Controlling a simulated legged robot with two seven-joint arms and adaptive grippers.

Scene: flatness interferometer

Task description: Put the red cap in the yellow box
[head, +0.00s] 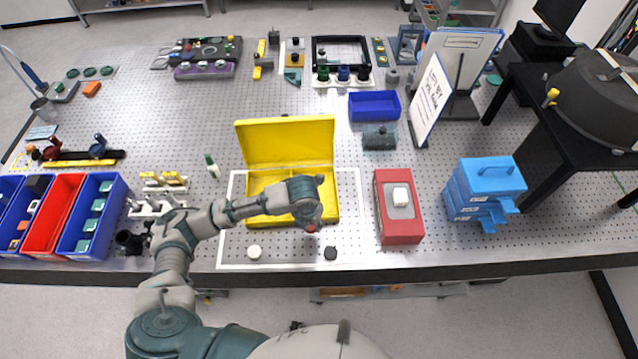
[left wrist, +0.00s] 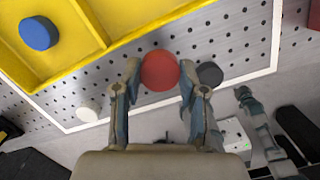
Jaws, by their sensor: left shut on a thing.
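The red cap (left wrist: 160,71) is held between the two fingers of my left gripper (left wrist: 157,88), which is shut on it. In the head view the red cap (head: 311,228) shows just below my left gripper (head: 309,220), near the front edge of the yellow box (head: 284,143). The yellow box is open with its lid raised at the back, and its tray has compartments. My left forearm hides part of the tray. In the left wrist view a blue cap (left wrist: 38,33) lies in one compartment of the yellow box (left wrist: 115,15). What seems to be my right gripper (left wrist: 250,103) shows at the right there, its jaws unclear.
A white cap (head: 254,251) and a black cap (head: 330,253) lie on the perforated table in front of the box. A red case (head: 385,228) stands to the right, with blue stacked boxes (head: 480,172) beyond. Blue and red bins (head: 52,222) stand left.

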